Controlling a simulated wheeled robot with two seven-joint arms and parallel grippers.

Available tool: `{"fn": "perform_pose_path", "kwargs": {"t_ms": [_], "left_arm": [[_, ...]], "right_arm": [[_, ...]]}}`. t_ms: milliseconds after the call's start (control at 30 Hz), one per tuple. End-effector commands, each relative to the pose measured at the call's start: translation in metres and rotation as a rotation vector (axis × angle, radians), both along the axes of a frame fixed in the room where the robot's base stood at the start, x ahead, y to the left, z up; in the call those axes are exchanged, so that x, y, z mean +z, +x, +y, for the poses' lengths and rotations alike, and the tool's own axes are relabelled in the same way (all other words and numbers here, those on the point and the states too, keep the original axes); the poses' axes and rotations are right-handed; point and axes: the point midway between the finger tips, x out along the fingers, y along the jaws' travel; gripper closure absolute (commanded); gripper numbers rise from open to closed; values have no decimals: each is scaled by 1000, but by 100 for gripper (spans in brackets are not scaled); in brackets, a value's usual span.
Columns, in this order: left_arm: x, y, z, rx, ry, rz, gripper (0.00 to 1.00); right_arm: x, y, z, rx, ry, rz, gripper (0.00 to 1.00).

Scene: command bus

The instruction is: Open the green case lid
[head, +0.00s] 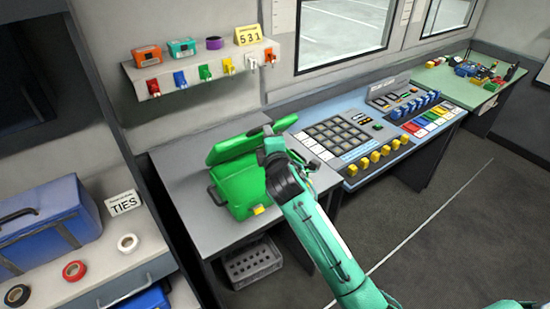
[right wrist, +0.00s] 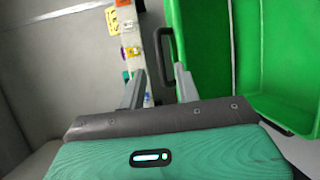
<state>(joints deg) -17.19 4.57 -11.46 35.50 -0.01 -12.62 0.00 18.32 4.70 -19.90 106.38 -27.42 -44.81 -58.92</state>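The green case (head: 238,190) stands on the grey table, with a yellow latch (head: 259,210) low on its front. Its green lid (head: 232,148) is raised and tilted above the body, so the case stands at least partly open. My right gripper (head: 271,132) is at the lid's right part in the head view; the wrist hides much of the contact there. In the right wrist view my right gripper (right wrist: 160,72) has its fingers apart, with a dark handle (right wrist: 163,50) showing between and beyond them, next to green walls (right wrist: 275,60). My left gripper is out of view.
A wall shelf (head: 190,84) with coloured keys and small boxes hangs behind the case. A button console (head: 345,145) adjoins on the right. A grey crate (head: 252,262) sits under the table. A blue case (head: 45,225) and tape rolls lie at left.

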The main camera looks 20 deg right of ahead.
Motion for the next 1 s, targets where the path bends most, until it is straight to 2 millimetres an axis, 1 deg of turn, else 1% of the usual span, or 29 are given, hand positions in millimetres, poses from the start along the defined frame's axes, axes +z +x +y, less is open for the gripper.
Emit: {"fn": "perform_pose_path", "kwargs": {"t_ms": [33, 300, 400, 500, 667, 1000], "left_arm": [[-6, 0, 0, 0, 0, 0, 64], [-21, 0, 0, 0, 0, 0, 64], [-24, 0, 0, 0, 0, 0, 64], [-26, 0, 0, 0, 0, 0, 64], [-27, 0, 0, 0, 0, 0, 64], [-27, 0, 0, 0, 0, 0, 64]], "right_arm": [[-2, -11, 0, 1, 0, -1, 67], [3, -61, 3, 1, 0, -2, 67], [5, -75, 3, 1, 1, -2, 67], [7, -84, 4, 1, 0, -1, 67], [9, -91, 4, 0, -1, -2, 67], [9, -91, 4, 0, -1, -1, 67]]}}
